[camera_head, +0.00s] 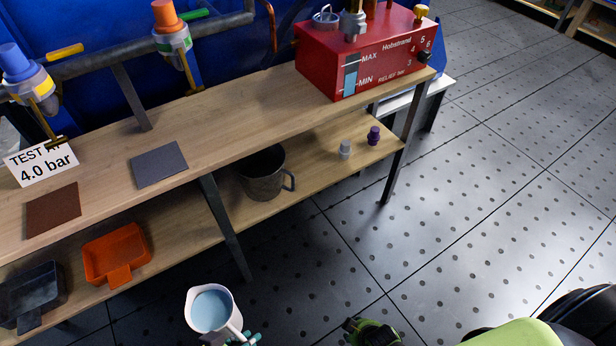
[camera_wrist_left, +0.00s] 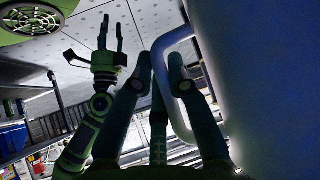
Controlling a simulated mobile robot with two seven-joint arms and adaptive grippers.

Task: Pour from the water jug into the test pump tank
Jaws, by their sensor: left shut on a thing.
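The white water jug (camera_head: 191,318), with pale blue water inside, is at the bottom of the head view, upright and in front of the bench. My left gripper (camera_head: 236,339) is shut on its handle. The left wrist view shows the fingers (camera_wrist_left: 163,75) around the handle (camera_wrist_left: 178,45) beside the jug wall (camera_wrist_left: 265,80). The red test pump tank (camera_head: 320,58) stands at the bench's far right end, with a MAX/MIN sight glass (camera_head: 350,77) and a round metal fitting (camera_head: 326,17) on top. My right gripper (camera_wrist_left: 112,42) looks open and empty in the left wrist view.
The wooden bench (camera_head: 225,110) carries a brown mat (camera_head: 53,210), a grey mat (camera_head: 159,164) and a "4.0 bar" sign (camera_head: 42,161). Its lower shelf holds a grey mug (camera_head: 262,177), an orange tray (camera_head: 115,252) and a black tray (camera_head: 30,290). The floor at right is clear.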

